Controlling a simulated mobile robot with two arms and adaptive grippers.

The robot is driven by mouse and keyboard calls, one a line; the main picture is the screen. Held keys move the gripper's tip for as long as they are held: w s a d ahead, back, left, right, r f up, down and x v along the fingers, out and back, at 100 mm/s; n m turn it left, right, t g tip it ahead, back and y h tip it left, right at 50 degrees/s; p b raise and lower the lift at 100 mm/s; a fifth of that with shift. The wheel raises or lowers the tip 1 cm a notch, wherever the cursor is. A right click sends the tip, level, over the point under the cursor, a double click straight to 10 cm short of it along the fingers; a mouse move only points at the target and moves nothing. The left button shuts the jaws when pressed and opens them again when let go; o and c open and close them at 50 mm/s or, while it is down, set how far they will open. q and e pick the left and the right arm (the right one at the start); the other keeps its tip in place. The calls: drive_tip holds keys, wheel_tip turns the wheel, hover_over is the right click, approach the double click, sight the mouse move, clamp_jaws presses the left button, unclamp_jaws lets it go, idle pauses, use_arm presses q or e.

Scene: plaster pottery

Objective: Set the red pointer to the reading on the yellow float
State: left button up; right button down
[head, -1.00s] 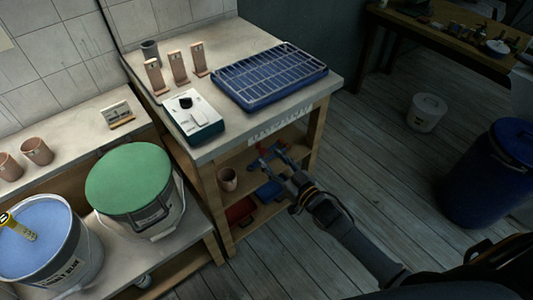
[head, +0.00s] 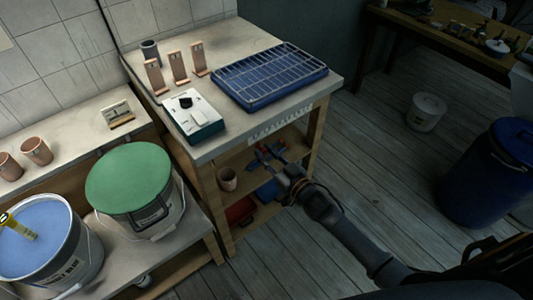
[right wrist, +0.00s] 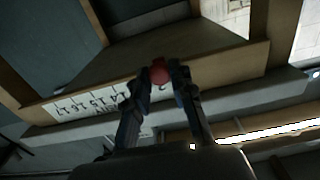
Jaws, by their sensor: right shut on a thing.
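The yellow float (head: 19,227) stands tilted in the blue liquid of the bucket at the far left. Its mark is too small to read for certain. A numbered scale strip (head: 281,123) runs along the front edge of the bench; it also shows upside down in the right wrist view (right wrist: 95,103), its figures not clearly legible. My right gripper (head: 269,153) is in front of the bench, below the strip. In the right wrist view, my right gripper (right wrist: 162,78) is shut on a round red piece (right wrist: 160,71), apparently the red pointer's knob. My left gripper is out of view.
The bench top (head: 235,130) holds a blue rack tray (head: 270,77), a white-topped box (head: 192,115) and several clay pieces. A lower shelf under it holds a cup (head: 227,179) and bins. A green-lidded bucket (head: 130,178) stands left.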

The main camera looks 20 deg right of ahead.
drive_tip(key=w+d+b, duration=0.1)
drive_tip(key=w+d, duration=0.1)
drive_tip(key=d, duration=0.5)
drive_tip(key=shift+w+d, duration=0.3)
drive_tip(key=shift+w, duration=0.05)
drive_tip(key=c, duration=1.1)
unclamp_jaws()
drive_tip(key=shift+c, duration=0.2)
drive_tip(key=v, duration=1.2)
